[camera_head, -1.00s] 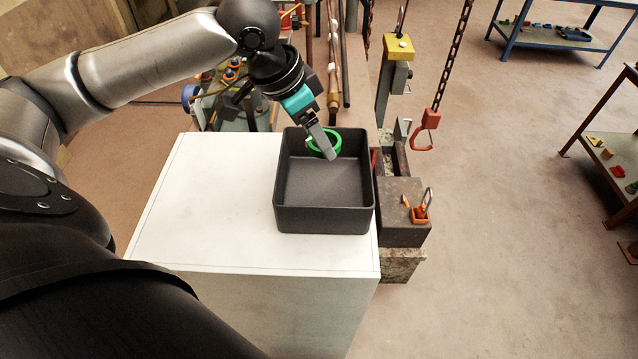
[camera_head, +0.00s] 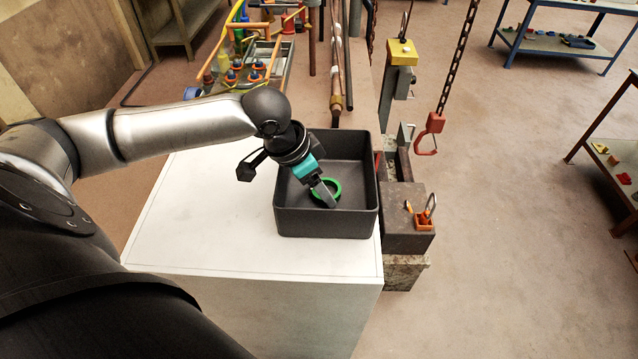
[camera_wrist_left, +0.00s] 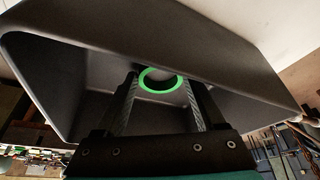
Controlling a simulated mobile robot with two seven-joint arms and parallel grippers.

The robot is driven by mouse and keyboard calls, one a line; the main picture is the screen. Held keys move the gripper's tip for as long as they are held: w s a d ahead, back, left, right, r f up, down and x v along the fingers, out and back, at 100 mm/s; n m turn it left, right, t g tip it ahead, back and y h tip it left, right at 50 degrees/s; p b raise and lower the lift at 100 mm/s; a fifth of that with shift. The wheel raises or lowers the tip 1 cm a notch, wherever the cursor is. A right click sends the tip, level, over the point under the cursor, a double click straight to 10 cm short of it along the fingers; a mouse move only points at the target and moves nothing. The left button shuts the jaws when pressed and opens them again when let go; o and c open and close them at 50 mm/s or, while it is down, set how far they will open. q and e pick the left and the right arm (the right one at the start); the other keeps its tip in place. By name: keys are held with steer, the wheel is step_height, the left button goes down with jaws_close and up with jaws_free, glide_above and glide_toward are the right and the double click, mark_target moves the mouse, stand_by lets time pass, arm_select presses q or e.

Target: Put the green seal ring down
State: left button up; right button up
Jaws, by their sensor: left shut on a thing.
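The green seal ring (camera_head: 337,188) is inside the black open bin (camera_head: 325,222), held low near the bin floor. I cannot tell whether it touches the floor. My left gripper (camera_head: 328,198) reaches down into the bin from the upper left and is shut on the ring. In the left wrist view the ring (camera_wrist_left: 147,85) shows at the fingertips, with the bin wall (camera_wrist_left: 120,28) around it. Part of the ring is hidden behind the fingers. My right gripper is not in view.
The bin stands on a white table (camera_head: 190,215), which is clear to its left. A vise-like metal block (camera_head: 405,225) with an orange padlock is just right of the bin. A red hook on a chain (camera_head: 433,125) hangs further right. Pipes (camera_head: 337,65) stand behind.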

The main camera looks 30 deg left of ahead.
arm_select(q)
steer(key=shift+f, duration=0.15)
steer(key=o, duration=1.3)
steer(key=shift+r, duration=0.3)
steer(key=p+v, duration=0.1)
steer(key=v, duration=1)
steer(key=shift+s+r+p, duration=0.2)
steer(key=shift+r+p, duration=0.15)
steer(key=shift+p, duration=0.05)
